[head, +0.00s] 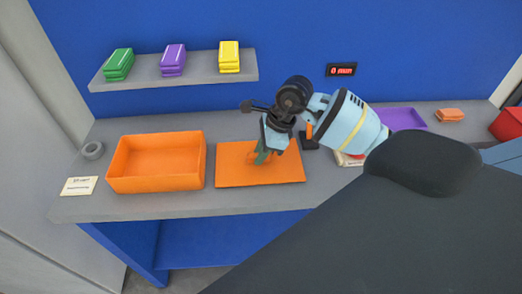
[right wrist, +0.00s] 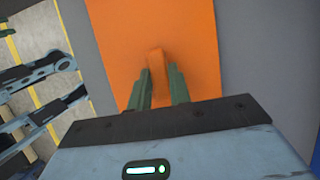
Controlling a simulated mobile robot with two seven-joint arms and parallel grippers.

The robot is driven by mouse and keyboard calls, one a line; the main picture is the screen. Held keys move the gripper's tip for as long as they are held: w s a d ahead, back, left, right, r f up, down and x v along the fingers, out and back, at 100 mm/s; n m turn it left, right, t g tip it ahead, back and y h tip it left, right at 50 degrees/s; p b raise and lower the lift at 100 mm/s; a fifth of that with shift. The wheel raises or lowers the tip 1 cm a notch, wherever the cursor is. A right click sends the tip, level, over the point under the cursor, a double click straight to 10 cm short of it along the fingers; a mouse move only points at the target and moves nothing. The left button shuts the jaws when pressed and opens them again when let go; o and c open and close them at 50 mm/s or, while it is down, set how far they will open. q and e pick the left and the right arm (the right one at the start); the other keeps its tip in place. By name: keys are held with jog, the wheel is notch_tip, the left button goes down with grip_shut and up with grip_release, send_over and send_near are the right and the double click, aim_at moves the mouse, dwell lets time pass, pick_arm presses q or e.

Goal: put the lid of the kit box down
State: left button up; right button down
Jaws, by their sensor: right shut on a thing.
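The kit box (head: 196,172) is an orange open box on the grey bench, and its inside looks empty. The lid (head: 232,176) is a flat orange panel just right of the box, lying flat at about bench level; I cannot tell whether it touches the bench. My right gripper (head: 262,157) is above the middle of the lid, fingers pointing down. In the right wrist view its green fingers (right wrist: 160,90) are shut on the lid's raised orange handle (right wrist: 157,64), with the lid's panel (right wrist: 190,30) behind.
A shelf (head: 200,77) behind holds green, purple and yellow packs. A grey tape roll (head: 92,150) and a label card (head: 79,186) lie left of the box. A purple tray (head: 404,118), an orange item (head: 450,115) and a red box (head: 509,124) stand right.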

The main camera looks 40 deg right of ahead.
jog(key=shift+f, duration=0.2)
jog(key=c, duration=1.3)
grip_release()
jog(key=shift+r, duration=0.1)
jog(key=shift+d+r, duration=0.1)
jog(key=shift+r, duration=0.35)
jog(key=v, duration=1.1)
jog(key=shift+s, duration=0.15)
jog(key=shift+s+r, duration=0.1)
